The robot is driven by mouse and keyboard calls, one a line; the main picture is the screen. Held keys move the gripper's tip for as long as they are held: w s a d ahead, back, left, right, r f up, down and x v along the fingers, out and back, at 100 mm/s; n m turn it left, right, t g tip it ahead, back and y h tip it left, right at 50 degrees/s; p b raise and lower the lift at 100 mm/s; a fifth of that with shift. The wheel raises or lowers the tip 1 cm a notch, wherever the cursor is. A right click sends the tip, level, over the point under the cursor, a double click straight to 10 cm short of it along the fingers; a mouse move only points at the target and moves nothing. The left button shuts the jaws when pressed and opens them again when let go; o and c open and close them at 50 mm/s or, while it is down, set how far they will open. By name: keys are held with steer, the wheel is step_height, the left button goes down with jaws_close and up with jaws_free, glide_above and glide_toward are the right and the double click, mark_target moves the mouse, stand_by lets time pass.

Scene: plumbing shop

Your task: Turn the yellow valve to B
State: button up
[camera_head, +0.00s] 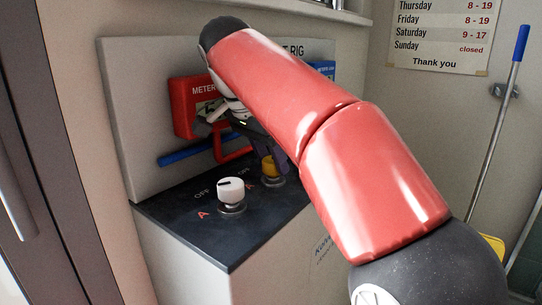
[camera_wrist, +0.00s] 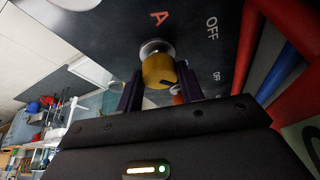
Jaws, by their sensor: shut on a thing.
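The yellow valve (camera_head: 268,167) is a short round knob on the dark top of the test rig, partly hidden by my gripper (camera_head: 276,158) in the head view. In the wrist view the yellow valve (camera_wrist: 157,69) sits between the two dark fingers of my gripper (camera_wrist: 159,76), which is shut on it. A dark pointer mark shows on the knob's near side. A red A and a white OFF are printed near it. I cannot make out a B label for it in either view.
A white knob (camera_head: 231,189) with a dark mark stands to the left on the same dark panel (camera_head: 205,224). A red meter (camera_head: 192,106) and a blue bar (camera_head: 182,157) are on the upright back board (camera_head: 130,120). A blue-handled pole (camera_head: 520,44) leans at the right wall.

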steer(key=shift+m, duration=0.3)
steer(key=o, duration=1)
